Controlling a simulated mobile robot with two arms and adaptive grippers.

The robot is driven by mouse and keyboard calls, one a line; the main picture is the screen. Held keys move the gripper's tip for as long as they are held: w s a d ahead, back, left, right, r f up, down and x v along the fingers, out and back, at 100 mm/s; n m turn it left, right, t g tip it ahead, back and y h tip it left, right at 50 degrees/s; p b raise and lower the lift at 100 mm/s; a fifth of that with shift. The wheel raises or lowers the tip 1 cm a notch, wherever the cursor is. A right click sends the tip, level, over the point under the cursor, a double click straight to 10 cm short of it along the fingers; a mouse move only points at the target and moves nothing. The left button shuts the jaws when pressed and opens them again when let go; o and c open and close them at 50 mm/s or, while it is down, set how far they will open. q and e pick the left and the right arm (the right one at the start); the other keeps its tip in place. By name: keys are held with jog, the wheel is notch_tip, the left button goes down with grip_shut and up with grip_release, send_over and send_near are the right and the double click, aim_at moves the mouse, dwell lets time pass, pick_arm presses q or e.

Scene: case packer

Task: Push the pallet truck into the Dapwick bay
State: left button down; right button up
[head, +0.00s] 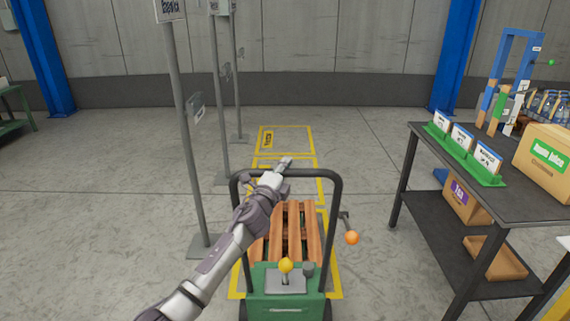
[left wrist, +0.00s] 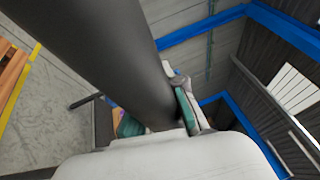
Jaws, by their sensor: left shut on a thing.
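The pallet truck (head: 286,304) stands in front of me, with a green body, a yellow-knobbed lever and a dark upright handle frame (head: 333,215). A slatted wooden pallet (head: 312,230) lies on it. My left gripper (head: 284,166) is at the top bar of the handle. In the left wrist view the thick dark bar (left wrist: 95,55) runs into my left gripper (left wrist: 160,118), which is shut on it. Yellow-outlined floor bays (head: 285,127) lie in a row ahead; the truck stands over the nearest outline. I cannot read which is Dapwick. My right gripper is out of view.
Grey sign posts (head: 180,110) stand along the left of the bays. A dark table (head: 420,155) with name cards and boxes stands at the right. An orange knob (head: 352,237) juts out right of the truck. The floor ahead up to the wall is clear.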

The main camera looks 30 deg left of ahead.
pick_arm(q)
jog(key=shift+d+f, duration=0.15)
jog(key=shift+f, duration=0.55)
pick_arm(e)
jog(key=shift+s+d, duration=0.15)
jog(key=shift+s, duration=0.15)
pick_arm(q)
jog(key=c, duration=1)
grip_release()
jog(key=shift+c, duration=0.2)
jog(key=shift+o, duration=0.6)
jog(key=shift+w+r, duration=0.1)
jog(key=shift+w, duration=0.05)
jog(key=v, duration=1.2)
jog(key=shift+r, duration=0.15)
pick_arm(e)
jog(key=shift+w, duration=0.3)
